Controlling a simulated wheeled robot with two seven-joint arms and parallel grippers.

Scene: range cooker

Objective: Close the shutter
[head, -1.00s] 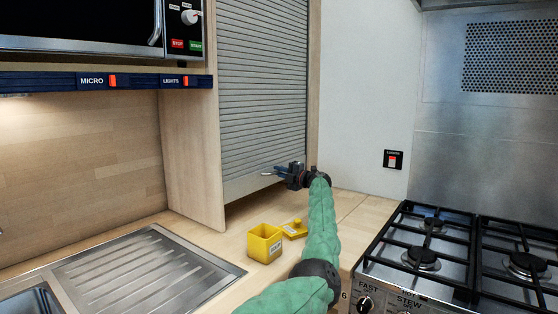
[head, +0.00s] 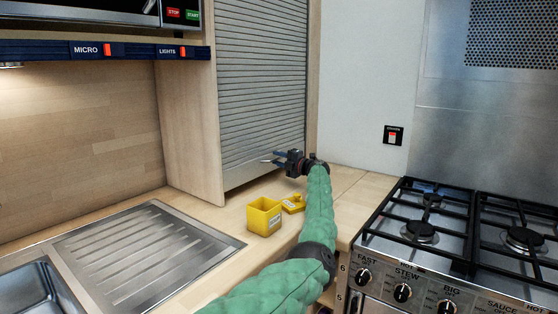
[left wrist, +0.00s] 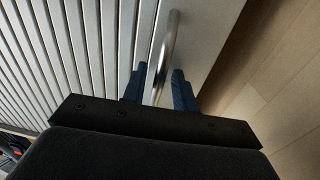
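The shutter (head: 262,85) is a grey slatted roller door in the pale wooden cabinet. It is down most of the way, and its plain bottom bar (head: 242,178) is a little above the counter. In the left wrist view, its curved metal handle (left wrist: 167,45) runs between the two blue fingers of my left gripper (left wrist: 160,85), which are close together around it. My left gripper also shows in the head view (head: 279,159), at the lower right of the shutter. My right gripper is not in view.
A sink drainer (head: 140,250) is at the left. A gas hob (head: 430,225) is at the right.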

